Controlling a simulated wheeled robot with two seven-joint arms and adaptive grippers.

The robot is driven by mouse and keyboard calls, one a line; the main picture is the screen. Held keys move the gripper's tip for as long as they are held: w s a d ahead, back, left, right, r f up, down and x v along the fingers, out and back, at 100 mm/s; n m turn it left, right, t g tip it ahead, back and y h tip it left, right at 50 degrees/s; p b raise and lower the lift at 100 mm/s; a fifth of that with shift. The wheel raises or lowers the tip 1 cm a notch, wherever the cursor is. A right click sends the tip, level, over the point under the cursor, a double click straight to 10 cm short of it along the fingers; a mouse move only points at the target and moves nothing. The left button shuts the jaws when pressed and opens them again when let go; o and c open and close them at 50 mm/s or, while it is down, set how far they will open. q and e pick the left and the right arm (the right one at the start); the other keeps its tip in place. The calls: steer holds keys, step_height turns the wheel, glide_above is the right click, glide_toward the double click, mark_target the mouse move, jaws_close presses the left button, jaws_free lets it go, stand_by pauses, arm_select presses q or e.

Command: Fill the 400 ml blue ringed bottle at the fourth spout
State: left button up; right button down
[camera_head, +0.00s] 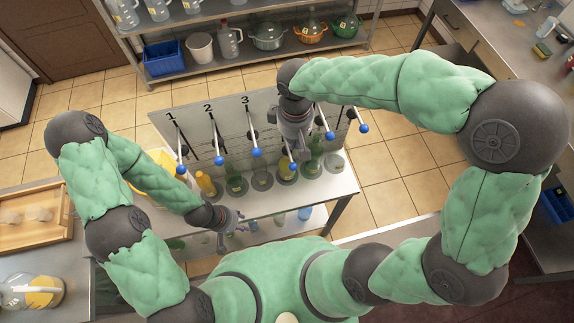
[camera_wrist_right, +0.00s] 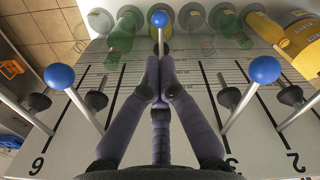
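My right gripper (camera_head: 291,143) is at the fourth lever of the numbered panel (camera_head: 240,120). In the right wrist view the fingertips (camera_wrist_right: 160,66) are closed together around the rod of a blue-knobbed lever (camera_wrist_right: 160,19). Below the fourth spout in the head view stands a bottle (camera_head: 287,172) with yellowish contents, partly hidden by the gripper. I cannot make out a blue ring on any bottle. My left gripper (camera_head: 231,226) is at the table's front edge, fingers apart and empty.
A yellow bottle (camera_head: 206,184), a clear vessel (camera_head: 262,179), a green bottle (camera_head: 311,168) and a clear jar (camera_head: 335,161) share the row. Neighbouring blue knobs (camera_wrist_right: 58,76) (camera_wrist_right: 264,69) stand close to either side of my right fingers. Lower-shelf bottles (camera_head: 304,213) stand beneath.

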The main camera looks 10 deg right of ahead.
step_height(320, 180, up, 4)
steer(key=shift+f+p, duration=0.1)
steer(key=shift+p, duration=1.05)
steer(key=c, duration=1.4)
jaws_free()
step_height(320, 180, up, 19)
steer(key=p, duration=0.5)
steer(key=shift+p, duration=0.4)
